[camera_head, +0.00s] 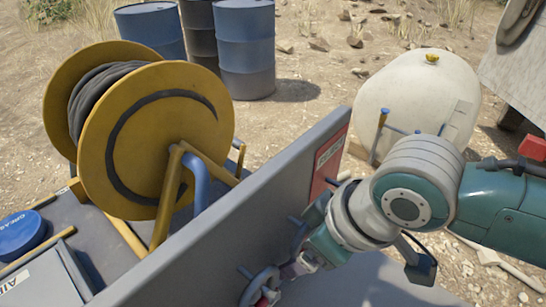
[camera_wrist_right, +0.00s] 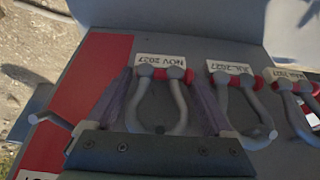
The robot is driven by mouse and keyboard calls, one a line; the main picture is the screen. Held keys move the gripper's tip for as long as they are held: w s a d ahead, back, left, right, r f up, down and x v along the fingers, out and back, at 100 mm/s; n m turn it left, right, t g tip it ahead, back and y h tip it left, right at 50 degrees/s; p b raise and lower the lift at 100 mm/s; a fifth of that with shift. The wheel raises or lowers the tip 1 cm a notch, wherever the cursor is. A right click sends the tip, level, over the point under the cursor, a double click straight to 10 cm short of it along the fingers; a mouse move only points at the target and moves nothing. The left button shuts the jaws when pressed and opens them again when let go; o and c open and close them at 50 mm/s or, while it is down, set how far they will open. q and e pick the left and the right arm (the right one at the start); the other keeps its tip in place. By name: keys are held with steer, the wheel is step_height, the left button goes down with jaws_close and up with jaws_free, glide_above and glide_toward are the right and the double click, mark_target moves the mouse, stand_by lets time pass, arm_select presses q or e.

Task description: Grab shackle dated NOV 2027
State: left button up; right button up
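In the right wrist view, a grey bow shackle (camera_wrist_right: 183,108) with a red-banded pin hangs on the grey panel (camera_wrist_right: 226,55) under a label reading NOV 2027 (camera_wrist_right: 161,60). My right gripper (camera_wrist_right: 158,82) is open, with one finger on each side of this shackle. I cannot tell whether the fingers touch it. In the head view my right gripper (camera_head: 296,266) is at the panel's right face, partly hidden by my own wrist. A grey and red shackle (camera_head: 268,290) shows beside it. My left gripper is not in view.
Two more shackles (camera_wrist_right: 246,98) (camera_wrist_right: 302,105) hang closely to the right, under labels also ending in 2027. Behind the upright panel (camera_head: 245,195) stand a yellow hose reel (camera_head: 130,125) and a blue lid (camera_head: 22,232).

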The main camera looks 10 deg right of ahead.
steer(key=c, duration=1.1)
steer(key=shift+c, duration=0.2)
